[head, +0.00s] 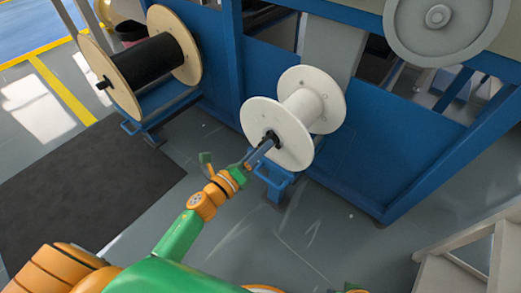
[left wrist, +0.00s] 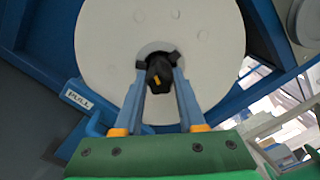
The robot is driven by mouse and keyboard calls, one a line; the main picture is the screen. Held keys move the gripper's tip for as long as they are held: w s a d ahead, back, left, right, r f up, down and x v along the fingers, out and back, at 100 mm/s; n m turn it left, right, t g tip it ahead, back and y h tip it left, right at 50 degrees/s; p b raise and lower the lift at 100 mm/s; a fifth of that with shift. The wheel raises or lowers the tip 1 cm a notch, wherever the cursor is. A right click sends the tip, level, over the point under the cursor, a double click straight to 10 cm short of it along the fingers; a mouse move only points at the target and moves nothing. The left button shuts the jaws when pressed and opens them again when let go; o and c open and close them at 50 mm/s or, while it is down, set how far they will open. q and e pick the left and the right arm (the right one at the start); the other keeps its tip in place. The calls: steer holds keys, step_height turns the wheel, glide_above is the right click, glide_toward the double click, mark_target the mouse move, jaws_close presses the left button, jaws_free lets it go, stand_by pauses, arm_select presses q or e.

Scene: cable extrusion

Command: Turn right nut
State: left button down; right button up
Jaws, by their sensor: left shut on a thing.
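The white spool (head: 303,102) is the right one of two spools on the blue machine. A black nut (left wrist: 158,72) with a yellow mark sits at the centre of its white flange (left wrist: 100,40). My left gripper (head: 268,142) reaches to the hub of this spool. In the left wrist view its two fingers (left wrist: 158,68) are shut on the nut, one on each side. In the head view the fingers partly hide the nut. My right gripper does not show.
A wooden spool with black cable (head: 147,62) stands at the left, with a black nut (head: 104,84) on its near flange. A pale stand (head: 450,270) is at the lower right.

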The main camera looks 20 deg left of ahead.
arm_select(q)
steer(key=shift+f+m, duration=0.1)
steer(key=shift+m, duration=0.7)
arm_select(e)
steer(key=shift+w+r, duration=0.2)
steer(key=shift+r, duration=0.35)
arm_select(q)
steer(key=c, duration=0.5)
jaws_free()
steer(key=v, duration=0.7)
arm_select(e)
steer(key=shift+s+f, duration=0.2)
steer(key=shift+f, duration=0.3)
